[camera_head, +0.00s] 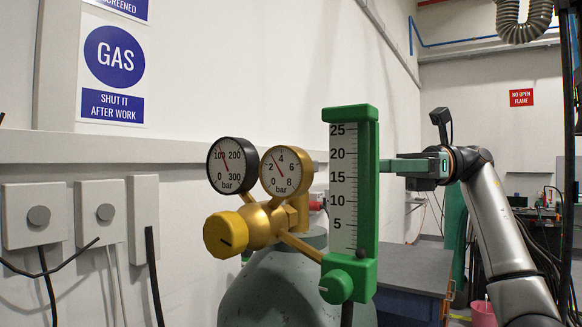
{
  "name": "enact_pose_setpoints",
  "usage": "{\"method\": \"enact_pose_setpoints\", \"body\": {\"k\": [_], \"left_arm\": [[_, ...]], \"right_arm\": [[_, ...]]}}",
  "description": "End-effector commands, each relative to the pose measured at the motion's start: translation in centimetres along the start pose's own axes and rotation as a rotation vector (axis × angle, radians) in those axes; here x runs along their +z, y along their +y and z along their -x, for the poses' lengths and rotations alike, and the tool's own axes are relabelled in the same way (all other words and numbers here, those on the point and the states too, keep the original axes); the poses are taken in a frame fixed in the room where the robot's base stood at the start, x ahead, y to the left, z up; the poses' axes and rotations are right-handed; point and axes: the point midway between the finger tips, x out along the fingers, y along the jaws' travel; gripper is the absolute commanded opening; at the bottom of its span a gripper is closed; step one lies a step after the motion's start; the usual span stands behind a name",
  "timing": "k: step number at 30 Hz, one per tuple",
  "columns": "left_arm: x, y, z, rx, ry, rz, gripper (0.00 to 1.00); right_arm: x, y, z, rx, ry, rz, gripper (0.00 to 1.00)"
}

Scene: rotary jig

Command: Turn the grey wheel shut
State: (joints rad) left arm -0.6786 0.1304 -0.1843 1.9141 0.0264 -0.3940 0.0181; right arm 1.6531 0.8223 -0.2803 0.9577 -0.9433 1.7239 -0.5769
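I cannot make out a grey wheel for certain; the gauges and the green flow tube may hide it. A grey-green gas cylinder (275,290) stands at the bottom centre. On it is a brass regulator (262,222) with a yellow knob (225,234), a black-rimmed gauge (232,165) and a brass-rimmed gauge (286,172). A green-framed flow tube (365,190) with a green knob (336,286) stands to their right. My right gripper (388,165) points left, its tips at the flow tube's right edge in the picture. Contact and opening are unclear. My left gripper is not in view.
Wall boxes with round grey fittings (39,215) and dark cables are on the left, below a wall rail. A dark bench (415,272) is behind the cylinder. A pink bucket (483,313) is at the lower right, behind my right arm. Cables hang at the far right.

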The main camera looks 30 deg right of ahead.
Motion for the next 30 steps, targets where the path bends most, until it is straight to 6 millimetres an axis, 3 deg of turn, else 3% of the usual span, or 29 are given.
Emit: {"method": "enact_pose_setpoints", "body": {"k": [9,15,28,30], "left_arm": [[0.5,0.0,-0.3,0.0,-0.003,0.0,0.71],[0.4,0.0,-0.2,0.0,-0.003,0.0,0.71],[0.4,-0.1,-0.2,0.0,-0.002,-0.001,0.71],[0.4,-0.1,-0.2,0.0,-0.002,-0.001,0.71]], "right_arm": [[-0.1,0.1,-6.7,0.006,0.001,0.0,1.0],[0.0,0.1,-9.5,0.004,0.0,-0.001,1.0],[0.0,0.1,-10.6,0.002,-0.001,-0.002,1.0],[0.0,0.1,-10.5,0.002,-0.001,-0.002,0.93]]}}
